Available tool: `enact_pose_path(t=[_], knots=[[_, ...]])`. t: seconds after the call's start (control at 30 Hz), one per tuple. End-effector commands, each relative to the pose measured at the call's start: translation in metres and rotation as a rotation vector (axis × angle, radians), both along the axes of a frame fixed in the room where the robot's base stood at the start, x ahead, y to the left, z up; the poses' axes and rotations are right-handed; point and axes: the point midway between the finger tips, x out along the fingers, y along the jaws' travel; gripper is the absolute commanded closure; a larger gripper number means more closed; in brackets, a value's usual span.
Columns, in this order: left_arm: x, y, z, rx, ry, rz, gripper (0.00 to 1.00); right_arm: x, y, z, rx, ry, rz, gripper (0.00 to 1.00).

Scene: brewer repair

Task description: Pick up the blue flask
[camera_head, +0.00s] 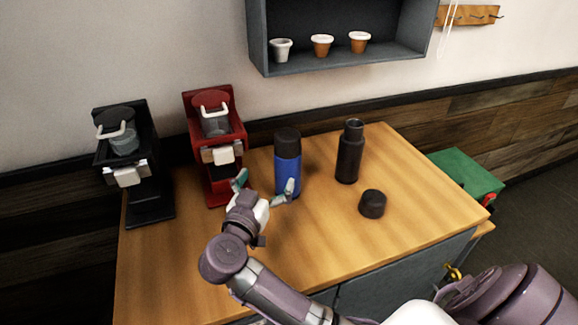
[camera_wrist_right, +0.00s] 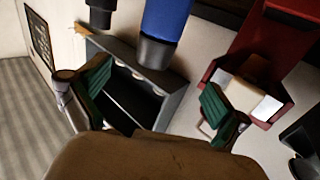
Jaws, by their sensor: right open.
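The blue flask (camera_head: 287,170) stands upright on the wooden table, with a black cap on top, just right of the red brewer. My right gripper (camera_head: 265,187) is open in front of the flask, with one finger near its lower front and the other toward the red brewer. In the right wrist view the flask (camera_wrist_right: 166,22) is at the top, between and beyond the two spread green-padded fingers of the gripper (camera_wrist_right: 158,102). Nothing is between the fingers, and I cannot tell whether a fingertip touches the flask. My left gripper is not in view.
A red brewer (camera_head: 217,150) and a black brewer (camera_head: 130,160) stand at the left. A black open flask (camera_head: 349,155) and a loose black cap (camera_head: 372,204) are to the right. A wall shelf (camera_head: 340,58) hangs above. The table's right front (camera_head: 430,215) is clear.

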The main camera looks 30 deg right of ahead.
Motion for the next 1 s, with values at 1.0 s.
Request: enact_pose_path(t=[1.0], knots=[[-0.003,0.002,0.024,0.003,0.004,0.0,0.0,0.079,-0.108,0.002,0.0,0.002,-0.003,0.0]])
